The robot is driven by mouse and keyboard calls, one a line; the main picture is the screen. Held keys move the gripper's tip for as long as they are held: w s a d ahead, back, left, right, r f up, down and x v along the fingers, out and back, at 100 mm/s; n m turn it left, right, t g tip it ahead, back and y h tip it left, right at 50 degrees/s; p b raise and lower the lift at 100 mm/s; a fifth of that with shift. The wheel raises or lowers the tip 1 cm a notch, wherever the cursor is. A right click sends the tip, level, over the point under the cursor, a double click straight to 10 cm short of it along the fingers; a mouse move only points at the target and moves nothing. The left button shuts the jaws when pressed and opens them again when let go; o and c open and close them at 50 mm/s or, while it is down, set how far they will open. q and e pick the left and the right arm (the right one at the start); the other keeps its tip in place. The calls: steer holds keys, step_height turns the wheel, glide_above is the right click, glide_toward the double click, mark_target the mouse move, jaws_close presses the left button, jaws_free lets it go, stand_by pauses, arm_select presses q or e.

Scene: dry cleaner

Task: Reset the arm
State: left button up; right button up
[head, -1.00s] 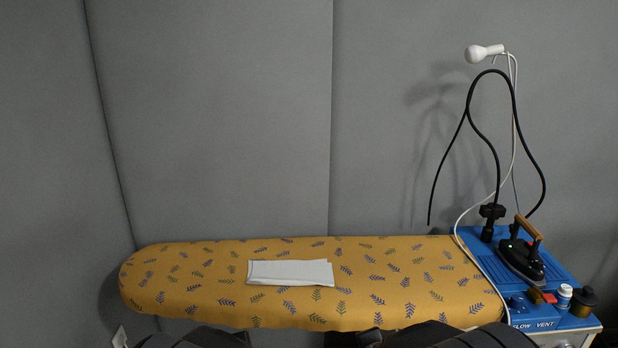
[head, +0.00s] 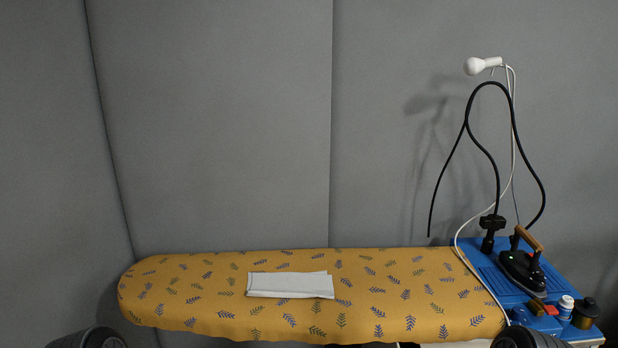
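Only dark, rounded parts of my two arms show at the bottom edge of the head view, one at the lower left and one at the lower right. Neither gripper is in view. A folded white cloth (head: 290,285) lies flat on the yellow ironing board (head: 200,315) with its leaf pattern. Nothing touches the cloth.
A blue ironing station (head: 480,262) stands at the board's right end. An iron (head: 520,268) with a wooden handle rests on it, beside a white-capped bottle (head: 565,305) and knobs. A black hose (head: 468,110) and white cord rise above it. Grey wall panels stand behind.

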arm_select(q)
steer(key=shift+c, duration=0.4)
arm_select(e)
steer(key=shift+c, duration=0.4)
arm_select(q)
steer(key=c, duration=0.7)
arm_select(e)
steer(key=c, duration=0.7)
